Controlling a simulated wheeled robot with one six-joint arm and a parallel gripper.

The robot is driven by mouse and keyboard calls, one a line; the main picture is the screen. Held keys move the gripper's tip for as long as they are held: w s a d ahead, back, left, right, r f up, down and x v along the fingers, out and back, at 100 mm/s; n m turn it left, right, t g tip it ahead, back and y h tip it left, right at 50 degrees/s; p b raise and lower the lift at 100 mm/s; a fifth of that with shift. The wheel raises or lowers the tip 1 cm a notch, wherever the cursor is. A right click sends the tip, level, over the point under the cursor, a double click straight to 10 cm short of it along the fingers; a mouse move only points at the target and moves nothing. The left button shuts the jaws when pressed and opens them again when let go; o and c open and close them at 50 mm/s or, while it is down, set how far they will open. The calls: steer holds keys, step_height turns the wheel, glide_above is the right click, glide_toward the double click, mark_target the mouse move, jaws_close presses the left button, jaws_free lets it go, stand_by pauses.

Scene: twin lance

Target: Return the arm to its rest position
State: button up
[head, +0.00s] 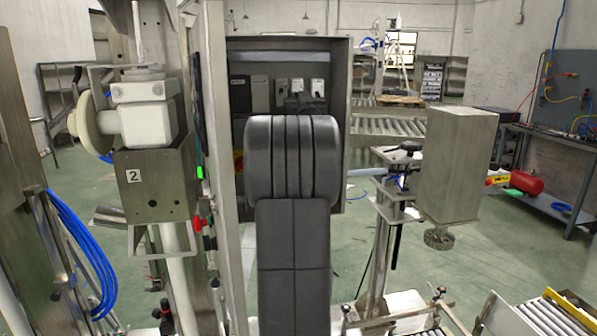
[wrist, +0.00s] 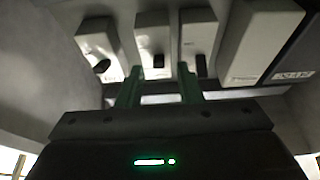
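My arm (head: 292,165) reaches forward into an open metal cabinet (head: 343,110) and covers much of its inside. In the wrist view my gripper (wrist: 160,85) shows two dark green fingers set apart, with nothing visible between them. The fingers point at a row of white switch boxes with black levers: a left one (wrist: 97,45), a middle one (wrist: 155,40) and a right one (wrist: 199,38). I cannot tell whether the fingertips touch the boxes. In the head view my arm largely hides the gripper.
Cabinet walls stand close around the gripper. A metal post (head: 232,200) and a white machine head marked 2 (head: 145,110) stand to the left. A grey metal box (head: 455,165) on a stand is at the right. Roller conveyors (head: 400,125) lie behind. Open green floor shows at right.

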steer(key=shift+r+g+p, duration=0.7)
steer(key=shift+g+p, duration=0.5)
steer(key=shift+p, duration=3)
steer(key=shift+g+h+p, duration=0.3)
steer(key=shift+p, duration=0.45)
steer(key=shift+f, duration=0.2)
